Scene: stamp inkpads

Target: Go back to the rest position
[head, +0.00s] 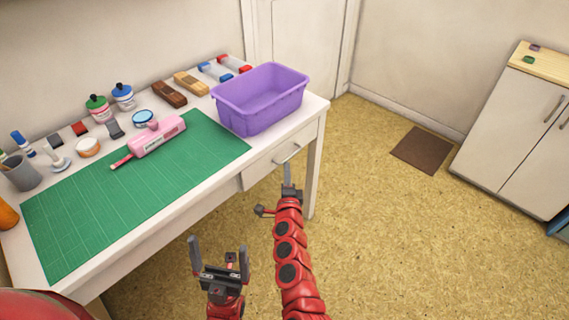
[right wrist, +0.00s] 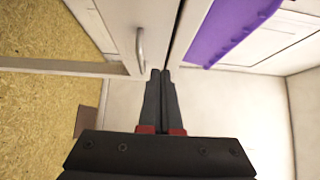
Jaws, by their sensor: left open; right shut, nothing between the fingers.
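My left gripper (head: 219,258) is open and empty, low in the head view, in front of the white table's front edge. My right gripper (head: 287,172) is shut with nothing in it. In the head view it is in front of the table's drawer, below the purple bin. In the right wrist view its closed fingers (right wrist: 160,75) point toward the drawer handle (right wrist: 140,45), apart from it as far as I can tell.
The white table (head: 325,105) holds a green cutting mat (head: 90,215), a pink tool (head: 157,136), a purple bin (head: 262,120) and several small stamps and inkpads along the back. A white cabinet (head: 500,125) stands at right. The floor between is clear except for a brown mat (head: 422,150).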

